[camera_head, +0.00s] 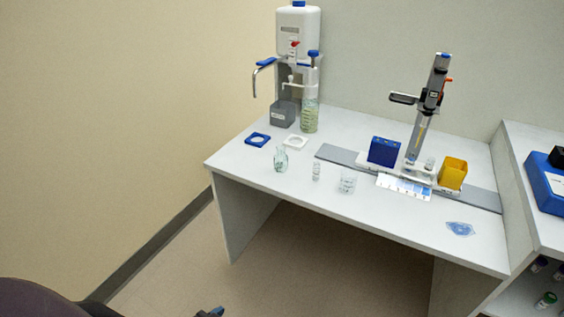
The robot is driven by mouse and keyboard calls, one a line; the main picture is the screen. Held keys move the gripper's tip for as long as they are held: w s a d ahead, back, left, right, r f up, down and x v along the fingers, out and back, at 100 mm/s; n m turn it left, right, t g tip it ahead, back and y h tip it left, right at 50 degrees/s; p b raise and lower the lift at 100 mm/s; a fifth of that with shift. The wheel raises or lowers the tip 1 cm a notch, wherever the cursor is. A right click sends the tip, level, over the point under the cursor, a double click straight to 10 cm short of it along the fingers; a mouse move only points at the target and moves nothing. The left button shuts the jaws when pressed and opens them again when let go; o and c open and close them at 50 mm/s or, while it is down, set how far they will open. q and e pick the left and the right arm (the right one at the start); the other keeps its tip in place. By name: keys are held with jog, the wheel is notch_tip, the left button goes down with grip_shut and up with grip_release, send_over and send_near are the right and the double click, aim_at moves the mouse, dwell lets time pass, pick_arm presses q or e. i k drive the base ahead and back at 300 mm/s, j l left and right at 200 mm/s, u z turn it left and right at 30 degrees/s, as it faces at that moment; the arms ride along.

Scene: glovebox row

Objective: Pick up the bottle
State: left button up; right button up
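A clear bottle (309,116) with pale greenish contents stands upright near the back left of the white table, under a blue-topped dispenser head. A small clear flask (280,160) stands in front of it. A small clear vial (316,172) and a clear beaker (347,182) stand to the right of the flask. I cannot tell which of these vessels the task calls the bottle. Neither of my grippers can be made out in this view.
A white dispenser (298,32) stands behind a grey container (283,114). Blue (257,140) and white (296,142) square holders lie nearby. A stand (418,130), a blue box (383,151) and a yellow box (452,174) occupy the right. The front table edge is mostly clear.

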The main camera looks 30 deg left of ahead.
aim_at(281, 160)
jog(key=i+j, duration=0.1)
jog(key=j, duration=0.3)
jog(key=j+u, duration=0.1)
jog(key=j, duration=0.3)
jog(key=i+j, duration=0.15)
jog(key=j, duration=0.25)
jog(key=i+j+u, duration=0.15)
jog(key=j, duration=0.25)
jog(key=i+j, duration=0.1)
jog(key=j, duration=0.3)
jog(key=i+j+u, duration=0.1)
jog(key=j, duration=0.3)
jog(key=i+j, duration=0.15)
jog(key=j, duration=0.2)
jog(key=i+j+u, duration=0.1)
jog(key=j, duration=0.3)
